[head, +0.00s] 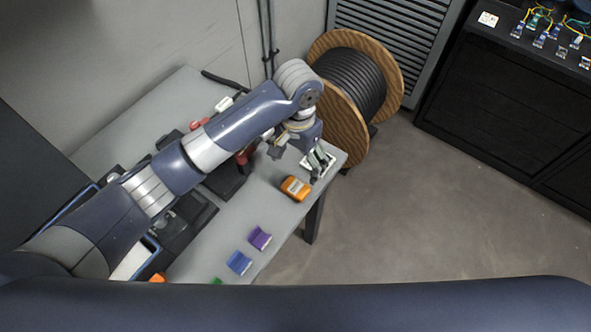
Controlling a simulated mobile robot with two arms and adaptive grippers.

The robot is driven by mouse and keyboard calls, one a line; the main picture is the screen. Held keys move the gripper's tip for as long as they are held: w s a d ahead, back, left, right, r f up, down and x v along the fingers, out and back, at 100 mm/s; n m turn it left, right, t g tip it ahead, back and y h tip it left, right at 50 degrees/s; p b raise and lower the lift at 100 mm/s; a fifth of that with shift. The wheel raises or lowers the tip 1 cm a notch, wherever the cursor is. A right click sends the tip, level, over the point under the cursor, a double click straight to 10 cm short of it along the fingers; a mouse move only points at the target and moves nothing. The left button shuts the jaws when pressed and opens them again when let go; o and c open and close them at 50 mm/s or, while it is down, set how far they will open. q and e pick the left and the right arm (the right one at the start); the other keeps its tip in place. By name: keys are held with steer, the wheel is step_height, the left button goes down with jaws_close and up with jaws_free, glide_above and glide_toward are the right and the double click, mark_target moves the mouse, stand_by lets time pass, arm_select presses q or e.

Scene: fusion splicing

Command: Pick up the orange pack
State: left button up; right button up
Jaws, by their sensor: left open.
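The orange pack (296,188) lies on the grey workbench near its right end, close to the front edge. My left gripper (318,172) is open, with its fingers pointing down just to the upper right of the pack, over a small white tray (306,162) at the bench's corner. The fingers look apart from the pack, though their height above the bench is hard to judge. My left arm crosses over the bench and hides part of it. My right gripper is not in view.
On the workbench (222,222), purple (260,238) and blue (239,262) blocks lie along the front edge. Dark equipment (192,212) sits under my arm. A wooden cable reel (345,128) stands beyond the bench's right end. Floor on the right is clear.

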mark_target(296, 187)
arm_select(q)
steer(key=f, duration=0.1)
steer(key=s+f, duration=0.1)
steer(key=f, duration=0.2)
steer(key=shift+s, duration=0.25)
steer(key=shift+w+a+f+p, duration=0.1)
steer(key=shift+f+p, duration=0.2)
steer(key=shift+f, duration=0.05)
steer(key=f+p, duration=0.1)
steer(key=f, duration=0.3)
steer(key=shift+a+f, duration=0.15)
steer(key=shift+a, duration=0.05)
steer(key=shift+f, duration=0.15)
steer(key=c, duration=1)
steer(key=shift+c, duration=0.2)
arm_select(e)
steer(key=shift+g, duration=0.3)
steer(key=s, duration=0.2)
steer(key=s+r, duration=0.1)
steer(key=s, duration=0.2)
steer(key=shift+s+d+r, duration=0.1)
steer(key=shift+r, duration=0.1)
